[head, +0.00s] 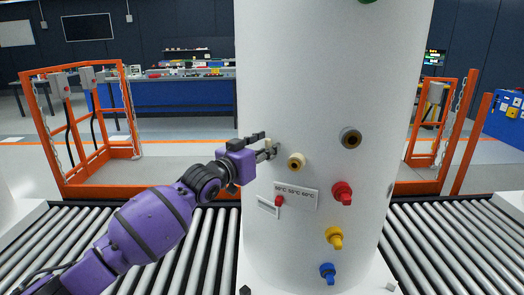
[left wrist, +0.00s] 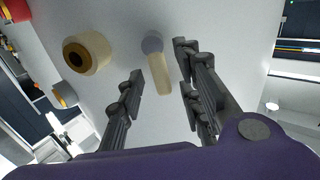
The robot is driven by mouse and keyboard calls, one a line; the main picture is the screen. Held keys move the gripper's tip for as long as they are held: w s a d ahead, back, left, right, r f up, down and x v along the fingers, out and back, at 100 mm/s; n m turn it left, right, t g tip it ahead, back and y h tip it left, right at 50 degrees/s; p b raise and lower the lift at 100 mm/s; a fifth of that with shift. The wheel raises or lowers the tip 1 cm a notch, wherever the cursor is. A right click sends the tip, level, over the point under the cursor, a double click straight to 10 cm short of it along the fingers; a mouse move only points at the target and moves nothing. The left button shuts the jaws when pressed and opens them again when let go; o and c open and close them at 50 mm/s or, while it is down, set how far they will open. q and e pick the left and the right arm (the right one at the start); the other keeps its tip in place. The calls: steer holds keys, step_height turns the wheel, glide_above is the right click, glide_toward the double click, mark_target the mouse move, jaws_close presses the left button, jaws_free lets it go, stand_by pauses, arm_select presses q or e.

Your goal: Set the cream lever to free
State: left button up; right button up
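The cream lever (left wrist: 161,75) is on the white tank wall in the left wrist view. It has a grey round pivot at one end and a cream handle pointing toward my gripper's palm. In the head view only a small cream bit of it (head: 268,143) shows among my fingers. My left gripper (left wrist: 159,62) is open, with one finger on each side of the lever and visible gaps to both. In the head view the left gripper (head: 267,147) is close to the left side of the tank (head: 330,60). My right gripper is not in view.
A cream round port (head: 296,161) is right beside the left gripper. A grey port (head: 351,138), red (head: 343,193), yellow (head: 335,237) and blue (head: 328,272) fittings and a temperature plate (head: 296,196) with a red pointer are on the tank. Roller conveyors (head: 150,250) flank it.

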arm_select(q)
steer(key=v, duration=1.2)
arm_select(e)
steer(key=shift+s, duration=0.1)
